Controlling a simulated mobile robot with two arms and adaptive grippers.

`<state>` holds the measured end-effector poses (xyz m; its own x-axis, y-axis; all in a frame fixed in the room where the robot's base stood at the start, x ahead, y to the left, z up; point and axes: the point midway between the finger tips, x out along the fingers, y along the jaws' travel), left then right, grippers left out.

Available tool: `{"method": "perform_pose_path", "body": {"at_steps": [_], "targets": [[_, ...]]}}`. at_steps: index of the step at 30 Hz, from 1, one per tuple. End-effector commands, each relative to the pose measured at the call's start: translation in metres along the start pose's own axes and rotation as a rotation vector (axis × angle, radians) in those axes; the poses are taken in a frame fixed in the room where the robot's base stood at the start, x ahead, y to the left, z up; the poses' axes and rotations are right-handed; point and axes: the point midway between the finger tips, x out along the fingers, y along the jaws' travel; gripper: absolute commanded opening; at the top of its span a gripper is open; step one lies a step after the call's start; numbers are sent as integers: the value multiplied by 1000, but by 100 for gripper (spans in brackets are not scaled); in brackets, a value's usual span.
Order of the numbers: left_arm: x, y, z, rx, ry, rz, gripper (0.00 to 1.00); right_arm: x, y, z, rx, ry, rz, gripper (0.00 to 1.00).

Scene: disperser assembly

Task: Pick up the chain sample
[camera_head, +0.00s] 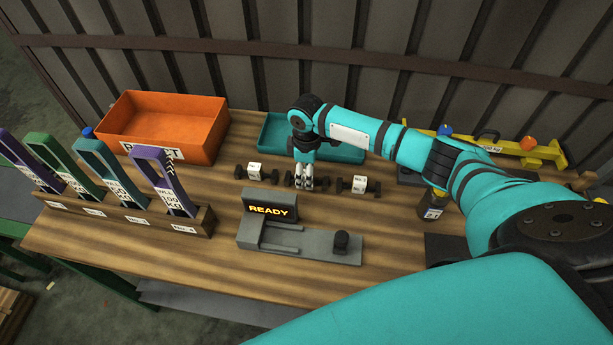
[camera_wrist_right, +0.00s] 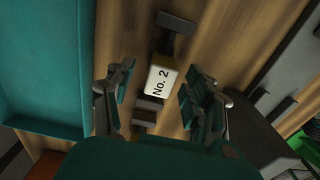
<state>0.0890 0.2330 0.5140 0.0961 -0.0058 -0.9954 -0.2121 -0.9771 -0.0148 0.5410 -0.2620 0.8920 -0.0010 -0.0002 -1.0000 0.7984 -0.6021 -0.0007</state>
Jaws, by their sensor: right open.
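Three dark chain samples with white labels lie in a row on the wooden table. The left sample (camera_head: 254,171) and right sample (camera_head: 357,185) are in plain view. The middle sample (camera_head: 290,180) is mostly hidden behind my right gripper (camera_head: 304,184), which points straight down over it. In the right wrist view, the middle sample's label (camera_wrist_right: 160,82) reads "No. 2". It lies between the spread fingers of my right gripper (camera_wrist_right: 161,100), with a gap on both sides. My right gripper is open and empty. My left gripper is not in view.
A grey test device (camera_head: 300,241) showing "READY" stands in front of the samples. An orange bin (camera_head: 190,133) and a teal tray (camera_head: 345,153) are behind. A rack (camera_head: 130,219) of coloured handles stands left.

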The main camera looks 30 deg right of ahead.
Motion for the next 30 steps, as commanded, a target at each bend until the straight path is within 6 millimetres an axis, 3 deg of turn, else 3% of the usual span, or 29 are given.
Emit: {"method": "perform_pose_path", "body": {"at_steps": [8, 21, 30], "targets": [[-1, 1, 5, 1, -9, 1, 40, 5, 0, 0, -1, 0, 0, 54], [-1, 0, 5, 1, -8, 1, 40, 4, 0, 0, 0, 0, 1, 0], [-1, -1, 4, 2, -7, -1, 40, 3, 1, 0, 0, 2, 2, 0]]}}
